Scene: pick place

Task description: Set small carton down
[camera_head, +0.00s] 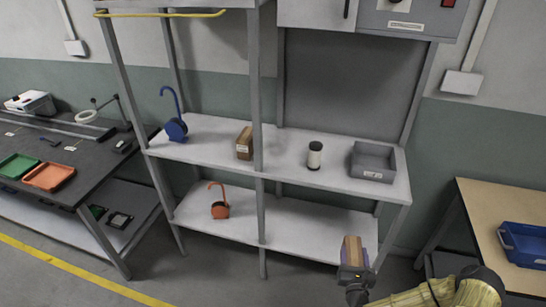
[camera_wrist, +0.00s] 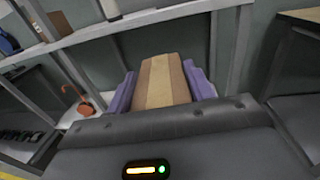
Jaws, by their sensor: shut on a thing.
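My gripper (camera_head: 355,258) is at the lower right in the head view, in front of the right end of the shelf rack. It is shut on the small carton (camera_head: 350,246), a brown box with a paler stripe. In the wrist view the carton (camera_wrist: 160,82) sits between the two purple fingers and points toward the rack. It is held in the air; its underside is hidden. The upper shelf (camera_head: 280,160) and the lower shelf (camera_head: 292,232) are grey boards. The lower shelf's right part is bare.
The upper shelf holds a blue hook-shaped object (camera_head: 176,128), another brown carton (camera_head: 244,146), a dark-capped white cylinder (camera_head: 314,157) and a grey bin (camera_head: 372,163). An orange hooked object (camera_head: 219,208) stands on the lower shelf. Rack posts (camera_head: 261,215) stand in front. A wooden table (camera_head: 490,205) is at right.

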